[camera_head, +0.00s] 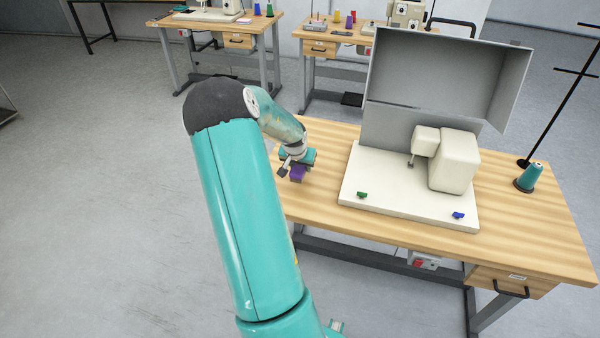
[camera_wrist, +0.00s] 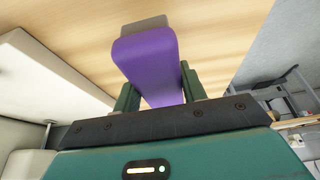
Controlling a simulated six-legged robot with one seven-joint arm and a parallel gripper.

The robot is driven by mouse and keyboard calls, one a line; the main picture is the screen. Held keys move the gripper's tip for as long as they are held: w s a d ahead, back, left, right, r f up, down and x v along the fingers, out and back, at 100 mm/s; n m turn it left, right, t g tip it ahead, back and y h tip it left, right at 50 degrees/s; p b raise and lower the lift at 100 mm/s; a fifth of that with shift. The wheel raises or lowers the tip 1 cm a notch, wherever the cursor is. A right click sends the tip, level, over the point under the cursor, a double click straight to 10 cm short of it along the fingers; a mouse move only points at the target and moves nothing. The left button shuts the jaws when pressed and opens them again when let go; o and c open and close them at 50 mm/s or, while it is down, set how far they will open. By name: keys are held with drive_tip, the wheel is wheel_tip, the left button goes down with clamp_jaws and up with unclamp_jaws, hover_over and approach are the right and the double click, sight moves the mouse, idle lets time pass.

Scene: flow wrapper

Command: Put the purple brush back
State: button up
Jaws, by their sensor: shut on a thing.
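The purple brush (camera_head: 298,173) is at the left end of the wooden table, at my gripper (camera_head: 294,168). In the wrist view the purple brush (camera_wrist: 149,62) lies between the two green fingers of my gripper (camera_wrist: 157,88), which is shut on it. A grey part shows at the brush's far end. The wooden table top shows behind the brush. I cannot tell whether the brush touches the table.
A cream sewing machine (camera_head: 455,160) stands on a white base plate (camera_head: 400,205) with a small green piece (camera_head: 362,195) and a small blue piece (camera_head: 458,215). A grey open cover (camera_head: 445,80) rises behind. The table (camera_head: 325,205) front is bare.

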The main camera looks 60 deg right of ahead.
drive_tip(key=x, duration=0.3)
drive_tip(key=shift+w+a+f, duration=0.1)
drive_tip(key=shift+a+f, duration=0.15)
drive_tip(key=shift+f, duration=0.3)
drive_tip(key=shift+a+f, duration=0.15)
drive_tip(key=shift+f, duration=0.25)
